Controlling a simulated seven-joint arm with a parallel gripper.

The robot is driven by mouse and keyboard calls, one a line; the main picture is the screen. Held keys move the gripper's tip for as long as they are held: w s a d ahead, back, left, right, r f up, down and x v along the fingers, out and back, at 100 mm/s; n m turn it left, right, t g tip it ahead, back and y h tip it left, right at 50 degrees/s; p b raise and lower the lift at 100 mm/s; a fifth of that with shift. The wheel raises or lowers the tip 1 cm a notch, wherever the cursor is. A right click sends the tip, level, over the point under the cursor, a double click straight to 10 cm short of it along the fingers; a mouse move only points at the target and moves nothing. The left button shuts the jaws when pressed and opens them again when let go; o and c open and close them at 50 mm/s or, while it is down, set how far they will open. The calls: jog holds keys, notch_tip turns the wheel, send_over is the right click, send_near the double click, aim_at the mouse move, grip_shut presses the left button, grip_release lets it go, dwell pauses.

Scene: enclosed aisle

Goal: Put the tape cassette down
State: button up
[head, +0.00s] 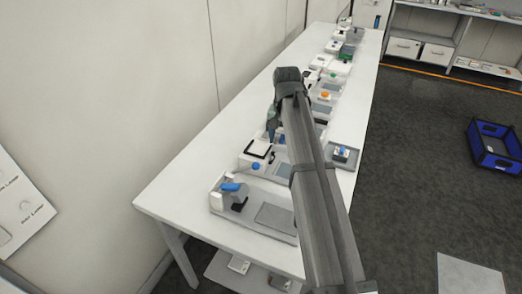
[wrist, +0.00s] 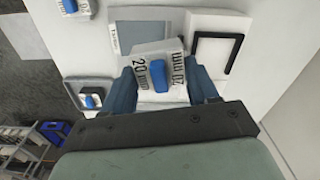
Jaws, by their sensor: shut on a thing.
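The tape cassette (wrist: 160,75) is a white block with a blue knob and black "20 mm" lettering, in the middle of the wrist view. My gripper (wrist: 163,90) is shut on it, with one blue finger at each side. In the head view my gripper (head: 272,122) is over the long white table, and the cassette there is too small or hidden to make out. Beyond the cassette in the wrist view is a flat grey plate (wrist: 140,28) with a small label. I cannot tell whether the cassette touches it.
A white block with a black frame (wrist: 207,45) lies to the right. A grey tray (wrist: 70,82) with a blue-knobbed piece lies to the left; another such piece (wrist: 70,8) is at the top left. Several stations line the white table (head: 180,190). A blue crate (head: 497,160) is on the floor.

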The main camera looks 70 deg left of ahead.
notch_tip(320, 180, up, 3)
send_over(258, 150)
jog(key=d, duration=0.2)
jog(key=a+r+m, duration=0.1)
jog(key=a, duration=0.1)
jog(key=shift+m, duration=0.6)
notch_tip(258, 150, down, 10)
jog(key=shift+r, duration=0.1)
jog(key=o, duration=1.1)
notch_tip(258, 150, up, 12)
dwell(0.3)
